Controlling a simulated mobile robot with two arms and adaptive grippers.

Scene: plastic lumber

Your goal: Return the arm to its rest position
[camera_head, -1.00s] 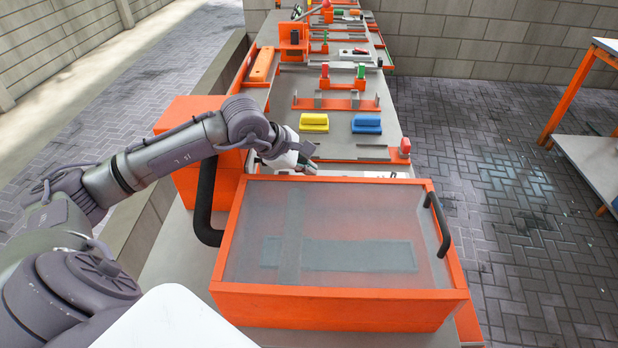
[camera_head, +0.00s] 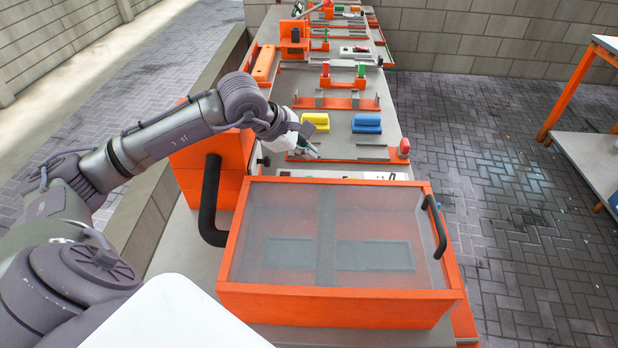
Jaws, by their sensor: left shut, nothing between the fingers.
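My left arm comes in from the left and bends over the orange machine block beside the bench. My left gripper (camera_head: 309,148) is shut and empty, above the bench just behind the orange box with the clear lid (camera_head: 327,298). The gripper is near the yellow block (camera_head: 316,121), in front of it and apart from it. My right gripper is not in view.
A blue block (camera_head: 366,123) and a red button (camera_head: 404,147) sit on the bench right of the gripper. A black handle (camera_head: 209,200) stands left of the box. A side table (camera_head: 590,165) is at far right, with open floor between.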

